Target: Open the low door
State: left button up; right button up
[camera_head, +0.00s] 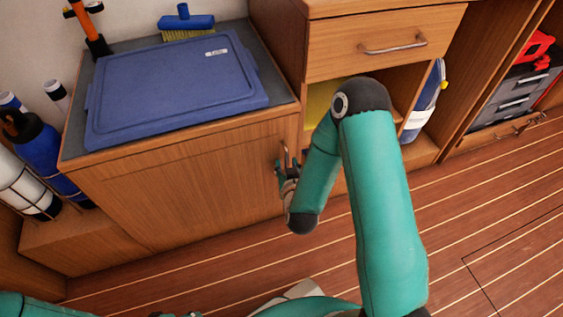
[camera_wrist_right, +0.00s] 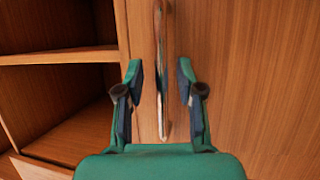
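The low door (camera_head: 190,190) is a wooden panel on the front of the low cabinet, and it looks shut. Its upright metal handle (camera_head: 285,155) is near the door's right edge. My right gripper (camera_head: 284,170) is at the handle. In the right wrist view, its fingers (camera_wrist_right: 160,85) are apart, with the handle (camera_wrist_right: 160,60) running between them. The handle shows gaps on both sides and is not clasped. Part of my left arm (camera_head: 40,306) shows at the bottom left. Only small dark and teal bits at the bottom edge may belong to my left gripper.
A blue lidded bin (camera_head: 175,88) and a blue brush (camera_head: 186,20) sit on the cabinet top. A drawer (camera_head: 385,42) and open shelves are to the right. Blue and white bottles (camera_head: 38,145) stand left. The plank floor (camera_head: 190,275) before the door is clear.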

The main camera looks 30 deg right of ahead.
jog(key=shift+w, duration=0.1)
grip_shut()
